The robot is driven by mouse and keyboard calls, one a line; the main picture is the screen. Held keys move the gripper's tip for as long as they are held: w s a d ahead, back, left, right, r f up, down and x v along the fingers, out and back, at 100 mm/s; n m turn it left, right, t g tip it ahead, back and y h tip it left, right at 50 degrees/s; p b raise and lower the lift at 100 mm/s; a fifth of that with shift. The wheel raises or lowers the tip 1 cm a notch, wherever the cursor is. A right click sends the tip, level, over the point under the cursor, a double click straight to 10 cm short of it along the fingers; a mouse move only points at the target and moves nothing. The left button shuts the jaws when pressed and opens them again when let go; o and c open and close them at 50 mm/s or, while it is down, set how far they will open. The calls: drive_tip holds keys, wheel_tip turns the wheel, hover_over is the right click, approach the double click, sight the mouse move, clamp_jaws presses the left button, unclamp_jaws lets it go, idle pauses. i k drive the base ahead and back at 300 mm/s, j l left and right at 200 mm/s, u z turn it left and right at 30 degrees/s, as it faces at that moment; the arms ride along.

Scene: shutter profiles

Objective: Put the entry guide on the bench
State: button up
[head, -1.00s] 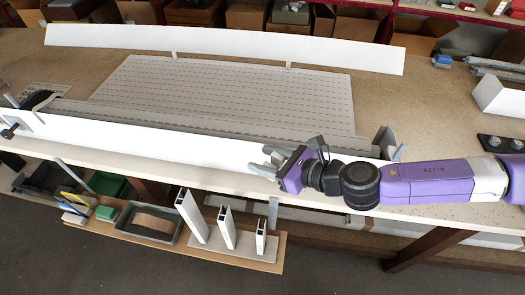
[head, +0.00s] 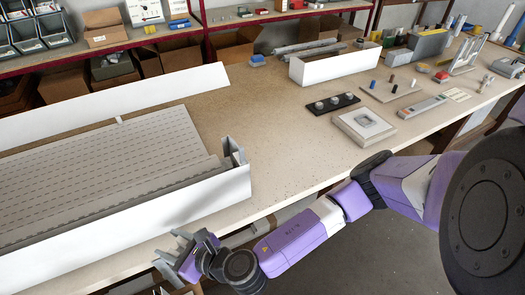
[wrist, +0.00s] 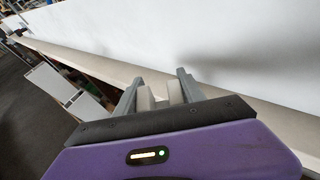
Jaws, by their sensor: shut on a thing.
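My gripper (head: 172,252) is at the front edge of the bench (head: 290,178), beside the white front wall of the long shutter box (head: 130,222), left of its right end. In the wrist view my gripper (wrist: 160,88) is shut on a small pale grey piece (wrist: 146,97) showing as two stubs between the fingers. I take it as the entry guide; its lower part is hidden by the gripper body. In the head view it cannot be told apart from the grey fingers.
A grey bracket (head: 234,153) stands at the box's right end. A slatted panel (head: 110,165) and a long white profile (head: 110,103) lie behind. A black strip with knobs (head: 332,104) and a square pale block (head: 363,125) stand right. Bench between is clear.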

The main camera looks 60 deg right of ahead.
sight(277, 153)
drive_tip(key=k+l, duration=0.15)
drive_tip(key=l, duration=0.25)
drive_tip(key=k+l, duration=0.15)
drive_tip(key=l, duration=0.2)
drive_tip(key=k+l+u, duration=0.1)
drive_tip(key=l, duration=0.3)
drive_tip(key=z, duration=0.75)
